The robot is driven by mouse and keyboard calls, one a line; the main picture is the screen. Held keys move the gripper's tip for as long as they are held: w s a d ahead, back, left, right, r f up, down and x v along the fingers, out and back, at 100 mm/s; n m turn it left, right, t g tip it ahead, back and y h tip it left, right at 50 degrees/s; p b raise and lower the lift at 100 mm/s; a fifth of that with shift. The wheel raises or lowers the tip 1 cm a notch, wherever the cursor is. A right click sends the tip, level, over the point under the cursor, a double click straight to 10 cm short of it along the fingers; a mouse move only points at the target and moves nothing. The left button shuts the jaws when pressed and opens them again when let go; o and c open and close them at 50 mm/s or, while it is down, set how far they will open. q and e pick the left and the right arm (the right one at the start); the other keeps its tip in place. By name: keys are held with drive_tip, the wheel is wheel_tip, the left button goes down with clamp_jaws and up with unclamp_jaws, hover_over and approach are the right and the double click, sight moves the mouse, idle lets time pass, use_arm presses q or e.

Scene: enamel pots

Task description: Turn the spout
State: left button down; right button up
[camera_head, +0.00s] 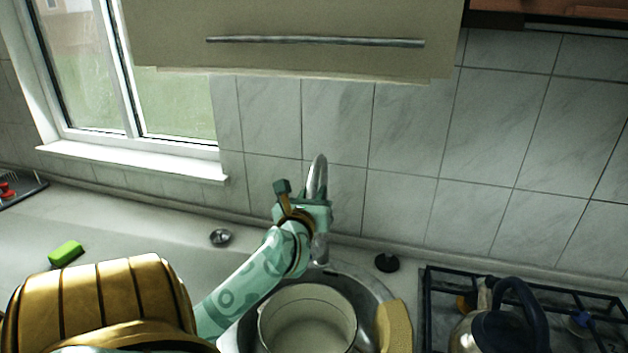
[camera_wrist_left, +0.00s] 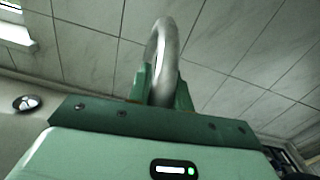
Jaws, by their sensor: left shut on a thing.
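The chrome spout (camera_head: 318,174) rises behind the sink in the head view and arches at its top. It also shows in the left wrist view (camera_wrist_left: 162,42), curving up from between the two green fingers. My left gripper (camera_head: 312,212) is shut on the spout, with one finger on each side of it. The lower part of the faucet (camera_head: 320,248) shows just below the gripper, and the gripper hides the middle. My right gripper is not in view.
A cream enamel pot (camera_head: 308,318) stands in the round sink below the faucet, with a yellow cloth or sponge (camera_head: 394,326) at the sink's right edge. A kettle (camera_head: 490,325) sits on the stove at right. A green sponge (camera_head: 66,252) lies at left. A cabinet (camera_head: 300,20) hangs above.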

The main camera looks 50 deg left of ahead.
use_arm(q)
drive_tip(key=shift+s+a, duration=0.1)
idle(0.3)
drive_tip(key=c, duration=1.3)
unclamp_jaws()
drive_tip(key=p+v, duration=0.5)
drive_tip(key=v, duration=1.1)
drive_tip(key=shift+f, duration=0.1)
